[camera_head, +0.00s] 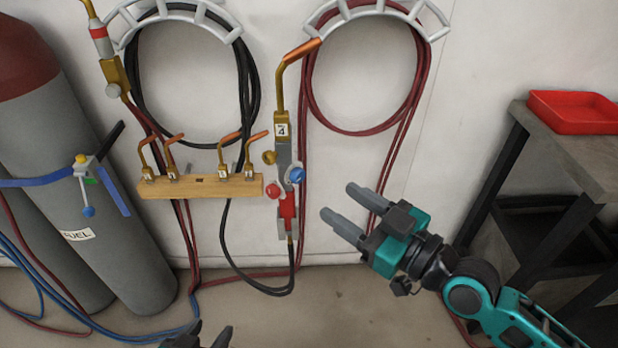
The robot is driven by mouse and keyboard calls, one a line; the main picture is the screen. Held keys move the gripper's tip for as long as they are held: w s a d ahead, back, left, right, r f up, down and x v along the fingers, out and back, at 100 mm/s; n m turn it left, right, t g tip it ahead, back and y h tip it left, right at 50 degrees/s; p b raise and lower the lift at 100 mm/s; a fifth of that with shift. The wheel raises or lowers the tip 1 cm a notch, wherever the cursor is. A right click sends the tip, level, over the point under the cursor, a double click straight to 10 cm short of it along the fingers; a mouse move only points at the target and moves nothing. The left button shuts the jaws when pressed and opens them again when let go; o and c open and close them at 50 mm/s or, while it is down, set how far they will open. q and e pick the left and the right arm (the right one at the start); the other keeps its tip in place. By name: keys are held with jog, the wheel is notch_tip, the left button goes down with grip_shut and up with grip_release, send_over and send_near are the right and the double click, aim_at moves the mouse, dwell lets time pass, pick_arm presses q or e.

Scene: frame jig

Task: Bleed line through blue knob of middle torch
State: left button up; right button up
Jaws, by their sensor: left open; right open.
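A brass and grey torch (283,128) with a copper tip and a label reading 4 hangs upright on the wall, in the middle of the view. Its blue knob (297,174) is on its right side. Its red knob (272,190) is on its lower left. My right gripper (340,201) is open and empty, right of and a little below the blue knob, apart from it in the picture. My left gripper (208,333) shows only its spread fingertips at the bottom edge; the rest is out of view.
A wooden rack (215,187) with several copper tips is left of the torch. Grey cylinders (100,185) with a blue strap stand at the left. Black and red hoses (310,85) hang on wall hooks. A dark table (590,160) with a red tray (575,112) stands right.

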aim_at(301, 176)
jog(key=x, duration=0.8)
jog(key=shift+w+a, duration=0.2)
grip_shut()
